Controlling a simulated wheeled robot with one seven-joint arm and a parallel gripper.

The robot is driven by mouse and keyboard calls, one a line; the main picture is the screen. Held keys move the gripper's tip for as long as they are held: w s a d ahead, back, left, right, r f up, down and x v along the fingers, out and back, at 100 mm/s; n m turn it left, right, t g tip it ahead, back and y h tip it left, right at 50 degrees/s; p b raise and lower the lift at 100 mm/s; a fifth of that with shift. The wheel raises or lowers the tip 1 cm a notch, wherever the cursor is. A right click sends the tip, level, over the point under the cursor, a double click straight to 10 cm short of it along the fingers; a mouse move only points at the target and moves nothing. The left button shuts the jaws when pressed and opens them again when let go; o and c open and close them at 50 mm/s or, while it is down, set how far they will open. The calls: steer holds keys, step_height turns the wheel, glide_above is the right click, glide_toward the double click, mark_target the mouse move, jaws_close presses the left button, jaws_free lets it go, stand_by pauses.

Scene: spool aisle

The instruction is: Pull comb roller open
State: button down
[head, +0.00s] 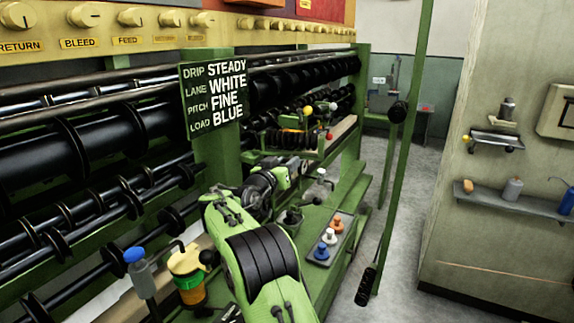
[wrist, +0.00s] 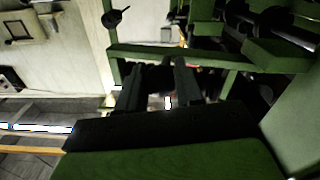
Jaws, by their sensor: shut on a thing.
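In the wrist view my gripper (wrist: 158,82) shows two dark fingers on either side of something dark below a green bar. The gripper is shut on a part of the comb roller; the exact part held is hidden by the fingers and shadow.
A sign (head: 213,98) hangs on a green post left of my arm. A tray (head: 331,240) with several coloured knobs lies on the green ledge right of my arm. A green upright pole (head: 404,140) stands beside the open aisle floor (head: 395,215). A shelf (head: 510,200) is on the right wall.

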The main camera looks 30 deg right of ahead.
steer(key=c, duration=0.8)
jaws_free()
steer(key=v, duration=1.5)
steer(key=shift+s+a+b, duration=0.15)
steer(key=shift+a+b, duration=0.15)
